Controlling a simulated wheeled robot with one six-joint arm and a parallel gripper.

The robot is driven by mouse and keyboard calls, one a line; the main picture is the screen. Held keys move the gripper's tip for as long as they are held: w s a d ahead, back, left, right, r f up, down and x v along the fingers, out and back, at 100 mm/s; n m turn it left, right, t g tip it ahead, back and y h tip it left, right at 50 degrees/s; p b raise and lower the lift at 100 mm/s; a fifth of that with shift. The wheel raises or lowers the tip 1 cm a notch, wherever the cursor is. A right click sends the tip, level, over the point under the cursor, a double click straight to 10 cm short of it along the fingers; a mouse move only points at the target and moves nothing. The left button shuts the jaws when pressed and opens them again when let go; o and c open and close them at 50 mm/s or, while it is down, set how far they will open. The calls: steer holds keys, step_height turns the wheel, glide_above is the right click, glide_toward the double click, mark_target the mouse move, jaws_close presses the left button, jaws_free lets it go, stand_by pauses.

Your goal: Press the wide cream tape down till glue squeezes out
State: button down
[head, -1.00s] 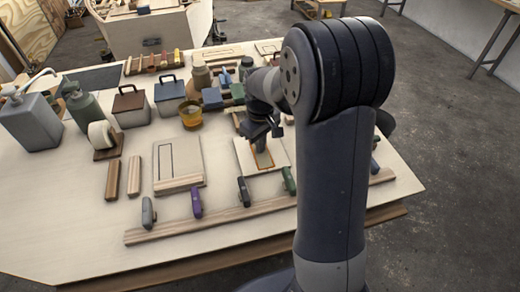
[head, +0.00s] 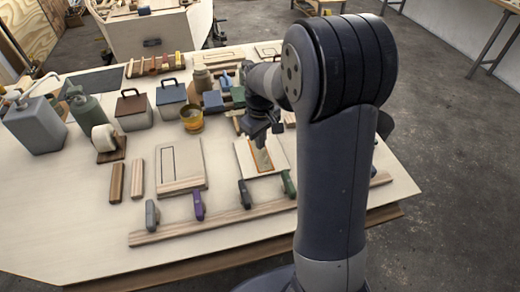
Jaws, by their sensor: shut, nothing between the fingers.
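A pale board (head: 246,150) lies on the bench near its right side. On it is an orange-edged patch with a wide cream-tan strip (head: 262,160), which looks like the tape. The orange edging shows along its sides; I cannot tell if it is glue. My gripper (head: 270,138) is shut and empty, just above the far end of the strip. I cannot tell whether its tips touch it. My arm hides part of the bench to the right.
Clamps, including a purple one (head: 198,206), stand along a long wooden strip (head: 165,233) in front. A board with an outlined slot (head: 181,182) lies left. The front left bench is clear.

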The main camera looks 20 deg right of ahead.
mark_target(261, 154)
steer(key=shift+r+p, duration=1.4)
steer(key=shift+r, duration=0.6)
steer(key=shift+f, duration=0.1)
step_height(261, 154, down, 7)
steer(key=b, duration=0.5)
steer(key=shift+b, duration=0.4)
